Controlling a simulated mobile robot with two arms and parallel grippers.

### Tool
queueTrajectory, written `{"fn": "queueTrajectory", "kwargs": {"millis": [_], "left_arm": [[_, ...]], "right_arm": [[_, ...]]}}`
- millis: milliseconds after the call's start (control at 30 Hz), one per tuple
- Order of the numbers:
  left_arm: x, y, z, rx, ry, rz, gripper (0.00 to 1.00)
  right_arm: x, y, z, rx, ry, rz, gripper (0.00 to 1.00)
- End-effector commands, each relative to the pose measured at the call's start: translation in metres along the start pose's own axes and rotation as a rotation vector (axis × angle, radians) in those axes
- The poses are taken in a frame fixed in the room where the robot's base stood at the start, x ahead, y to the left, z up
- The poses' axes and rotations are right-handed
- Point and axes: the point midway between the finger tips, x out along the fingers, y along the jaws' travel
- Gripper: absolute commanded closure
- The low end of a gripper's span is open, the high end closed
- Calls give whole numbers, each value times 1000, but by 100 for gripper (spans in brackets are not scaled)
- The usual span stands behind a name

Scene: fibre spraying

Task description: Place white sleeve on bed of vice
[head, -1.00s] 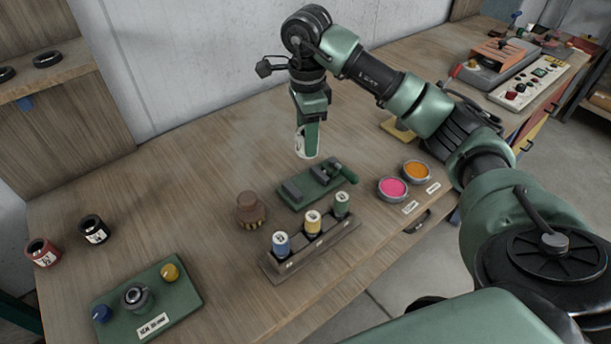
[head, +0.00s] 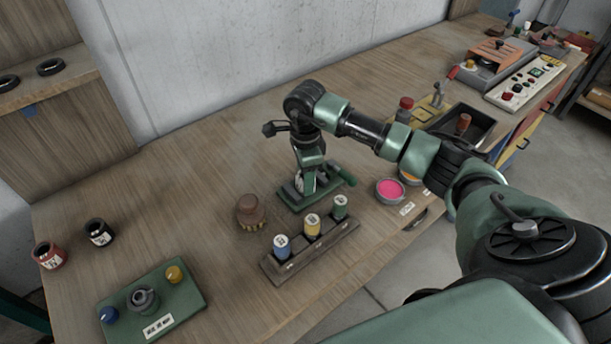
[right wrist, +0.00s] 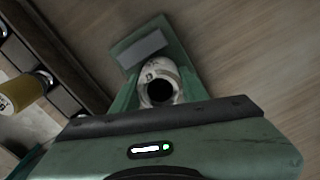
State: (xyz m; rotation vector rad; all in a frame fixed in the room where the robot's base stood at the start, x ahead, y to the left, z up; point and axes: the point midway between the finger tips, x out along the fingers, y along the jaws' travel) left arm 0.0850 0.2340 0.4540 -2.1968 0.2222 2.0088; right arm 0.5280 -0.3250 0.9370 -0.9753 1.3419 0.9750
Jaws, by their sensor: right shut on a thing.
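The white sleeve (right wrist: 160,83) is held between the fingers of my right gripper (head: 306,184). In the right wrist view its dark open end faces the camera. The green vice (head: 288,196) lies on the bench, with its handle at the right. The sleeve and gripper are at the middle of the vice, over its bed, and hide much of it in the head view. In the right wrist view the grey jaw plate (right wrist: 143,48) of the vice lies just beyond the sleeve. I cannot tell whether the sleeve touches the bed. My left gripper is not in view.
A wooden rack (head: 316,251) with blue, yellow and green spools stands in front of the vice. A brown knobbed brush-like thing (head: 250,212) is to its left. A pink dish (head: 390,189) is to its right. Bench behind the vice is clear.

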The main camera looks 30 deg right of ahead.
Motion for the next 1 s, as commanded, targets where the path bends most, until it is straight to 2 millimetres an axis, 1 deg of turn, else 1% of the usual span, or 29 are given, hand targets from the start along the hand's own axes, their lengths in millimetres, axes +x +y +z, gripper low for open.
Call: {"fn": "queueTrajectory", "kwargs": {"millis": [133, 167, 200, 233, 533, 600, 667, 767, 1000], "left_arm": [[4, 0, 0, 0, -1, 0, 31], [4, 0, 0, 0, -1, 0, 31], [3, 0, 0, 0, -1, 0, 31], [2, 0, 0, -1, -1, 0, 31], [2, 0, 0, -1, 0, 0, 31], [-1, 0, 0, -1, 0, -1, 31], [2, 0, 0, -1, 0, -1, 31], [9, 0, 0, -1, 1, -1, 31], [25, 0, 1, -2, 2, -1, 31]], "right_arm": [[3, 0, 0, 0, 0, -1, 100], [3, 0, 0, 0, 0, 0, 54], [2, 0, 0, 0, 0, 0, 43], [2, 0, 0, 0, 0, 0, 35], [1, 0, 0, 0, 0, 0, 35], [-2, 0, 0, 0, 0, 0, 35], [-4, -1, 0, 0, 0, -2, 35], [-18, -2, 0, -2, -1, -5, 35], [-71, -2, 0, 0, -1, -7, 35]]}}
